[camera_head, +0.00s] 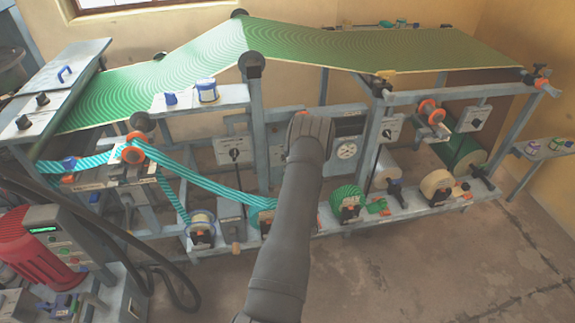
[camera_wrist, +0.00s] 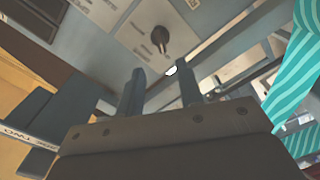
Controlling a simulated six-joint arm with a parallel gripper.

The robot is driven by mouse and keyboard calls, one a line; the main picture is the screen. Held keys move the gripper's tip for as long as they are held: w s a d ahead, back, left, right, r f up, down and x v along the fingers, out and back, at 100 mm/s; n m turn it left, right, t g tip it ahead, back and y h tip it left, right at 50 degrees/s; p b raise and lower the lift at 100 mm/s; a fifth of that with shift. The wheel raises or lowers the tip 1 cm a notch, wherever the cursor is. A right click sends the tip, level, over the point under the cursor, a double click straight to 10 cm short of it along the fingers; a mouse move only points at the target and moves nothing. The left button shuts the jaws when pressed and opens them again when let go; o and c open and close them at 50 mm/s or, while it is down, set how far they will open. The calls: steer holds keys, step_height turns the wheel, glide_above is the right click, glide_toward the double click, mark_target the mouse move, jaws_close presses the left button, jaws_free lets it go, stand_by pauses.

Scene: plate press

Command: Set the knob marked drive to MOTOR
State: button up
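In the wrist view a dark knob (camera_wrist: 160,38) sits on a grey panel (camera_wrist: 125,28) with small labels I cannot read. My gripper (camera_wrist: 162,84) shows below it, its two dark fingers apart with nothing held between them. The knob is beyond the fingertips and apart from them. In the head view my arm reaches up to the middle of the machine and hides my fingers. Grey switch plates with dark knobs show left of my arm (camera_head: 234,155) and right of it (camera_head: 388,132). I cannot read which is marked drive.
A teal striped web (camera_head: 200,180) runs left of my arm and shows at the right in the wrist view. A green sheet (camera_head: 330,45) covers the top. A round gauge (camera_head: 346,150) and several reels stand close by. Open floor (camera_head: 440,270) lies at front right.

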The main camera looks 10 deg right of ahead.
steer(key=w, duration=1)
jaws_close()
